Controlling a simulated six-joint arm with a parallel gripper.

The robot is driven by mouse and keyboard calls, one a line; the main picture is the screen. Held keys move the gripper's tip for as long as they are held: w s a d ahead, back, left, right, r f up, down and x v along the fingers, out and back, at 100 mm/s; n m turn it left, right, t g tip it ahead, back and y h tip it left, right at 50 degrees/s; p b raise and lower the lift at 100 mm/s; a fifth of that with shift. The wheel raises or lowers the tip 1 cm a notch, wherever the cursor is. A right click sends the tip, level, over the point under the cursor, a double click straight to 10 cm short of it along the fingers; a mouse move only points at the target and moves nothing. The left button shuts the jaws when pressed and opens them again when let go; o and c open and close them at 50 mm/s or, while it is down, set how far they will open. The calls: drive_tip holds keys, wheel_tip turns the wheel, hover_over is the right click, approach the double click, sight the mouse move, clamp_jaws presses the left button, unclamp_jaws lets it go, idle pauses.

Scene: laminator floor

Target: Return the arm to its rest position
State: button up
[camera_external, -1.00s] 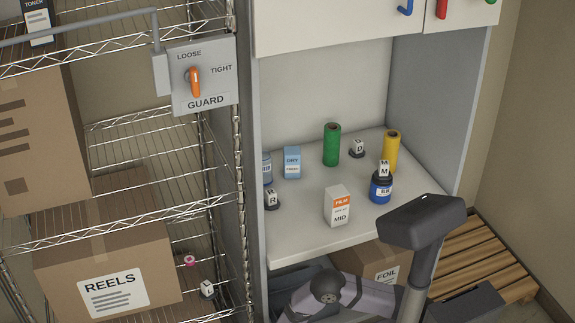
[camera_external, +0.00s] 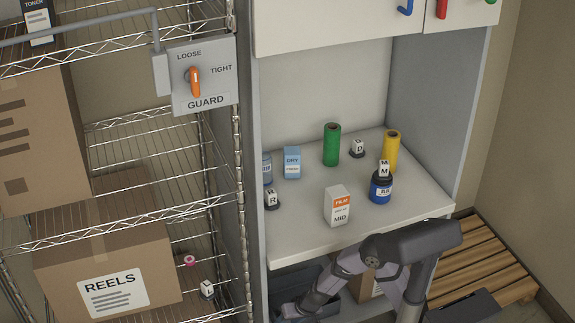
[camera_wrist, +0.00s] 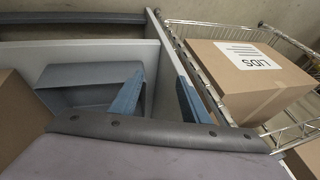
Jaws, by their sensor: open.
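My arm (camera_external: 347,265) is in the lower right of the external view, bent low in front of the cabinet's worktop (camera_external: 310,240). Its far end reaches down and left to around the cabinet's lower opening, where my gripper (camera_external: 292,309) shows small near the bottom edge. In the wrist view the two blue fingers of my gripper (camera_wrist: 160,95) stand apart with nothing between them. A grey bin (camera_wrist: 85,80) lies beyond and left of the fingers. Its distance from them is hard to tell.
The worktop holds a MID film carton (camera_external: 338,208), a blue jar (camera_external: 381,189), a green roll (camera_external: 332,145) and a yellow roll (camera_external: 391,150). A wire rack with a REELS box (camera_external: 108,280) stands left. A LIDS box (camera_wrist: 250,75) is right in the wrist view. A pallet (camera_external: 480,258) lies right.

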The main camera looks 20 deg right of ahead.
drive_tip(key=s+d+r+g+h+p, duration=0.1)
drive_tip(key=s+d+r, duration=0.2)
drive_tip(key=d, duration=0.6)
drive_tip(key=s+d+r+g+h+p, duration=0.1)
drive_tip(key=s+d+r+g, duration=0.15)
drive_tip(key=d, duration=0.75)
drive_tip(key=s+d+r+g+h, duration=0.1)
drive_tip(key=s+d+r, duration=0.3)
drive_tip(key=d, duration=0.5)
wheel_tip(320, 180, up, 32)
drive_tip(key=p, duration=3.1)
drive_tip(key=shift+w+a+f+n+p, duration=0.2)
drive_tip(key=shift+f+n+p, duration=0.1)
drive_tip(key=shift+p, duration=0.1)
